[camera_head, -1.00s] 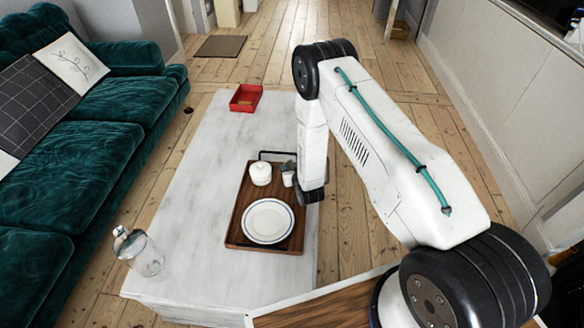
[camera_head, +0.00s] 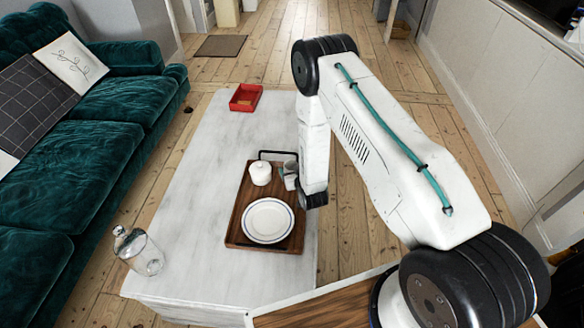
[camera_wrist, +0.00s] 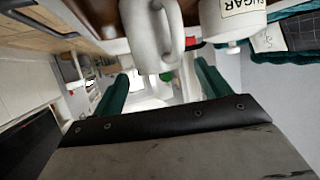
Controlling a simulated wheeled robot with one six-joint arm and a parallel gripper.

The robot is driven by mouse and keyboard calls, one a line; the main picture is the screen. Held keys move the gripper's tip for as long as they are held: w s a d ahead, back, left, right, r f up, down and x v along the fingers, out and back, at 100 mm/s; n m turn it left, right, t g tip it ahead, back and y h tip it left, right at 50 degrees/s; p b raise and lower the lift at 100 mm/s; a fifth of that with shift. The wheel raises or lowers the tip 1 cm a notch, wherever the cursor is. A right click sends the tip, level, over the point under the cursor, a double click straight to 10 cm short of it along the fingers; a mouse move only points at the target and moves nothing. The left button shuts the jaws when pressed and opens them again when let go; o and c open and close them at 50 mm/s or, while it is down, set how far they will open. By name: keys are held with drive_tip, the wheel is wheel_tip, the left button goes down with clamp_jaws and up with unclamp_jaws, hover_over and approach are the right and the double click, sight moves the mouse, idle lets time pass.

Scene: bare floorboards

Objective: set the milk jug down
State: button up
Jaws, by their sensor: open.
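The milk jug (camera_head: 291,177), a small pale vessel, stands on the wooden tray (camera_head: 234,222), on its right side near the back. In the wrist view the jug (camera_wrist: 145,35) shows large at the top with its handle towards the right. My gripper (camera_wrist: 162,72) is open. Its two green fingers are apart and the jug is in front of the gap between them, with no visible grip on it. The head view mostly hides the fingers behind my wrist. A white lidded sugar pot (camera_head: 260,173) stands left of the jug; its label reads SUGAR in the wrist view (camera_wrist: 232,18).
A white plate with a blue rim (camera_head: 267,220) lies on the tray's front part. The tray rests on a pale table (camera_head: 185,215). A red box (camera_head: 245,98) is at its far end and a glass bottle (camera_head: 140,252) at its front left. A green sofa (camera_head: 90,165) is left.

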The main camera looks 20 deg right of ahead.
drive_tip(key=v, duration=0.9)
drive_tip(key=w+r+g, duration=0.1)
drive_tip(key=w+r, duration=0.1)
drive_tip(key=r, duration=0.5)
drive_tip(key=w+r+g, duration=0.2)
drive_tip(key=w+r, duration=0.1)
drive_tip(key=r, duration=0.5)
drive_tip(key=s+r+g, duration=0.1)
drive_tip(key=s+r, duration=0.1)
drive_tip(key=r, duration=0.4)
drive_tip(key=s+r+g, duration=0.2)
drive_tip(key=s+r, duration=0.1)
drive_tip(key=r, duration=0.4)
drive_tip(key=s+d+r+g, duration=0.2)
drive_tip(key=s+r+g, duration=0.1)
drive_tip(key=s+r, duration=1.05)
drive_tip(key=s+r+g, duration=0.1)
drive_tip(key=s+r, duration=0.2)
drive_tip(key=s, duration=0.7)
drive_tip(key=s+d+r+g, duration=0.1)
drive_tip(key=s+r+g, duration=0.1)
drive_tip(key=s, duration=0.8)
drive_tip(key=shift+s+r, duration=0.3)
drive_tip(key=shift+r, duration=0.2)
drive_tip(key=shift+d, duration=0.1)
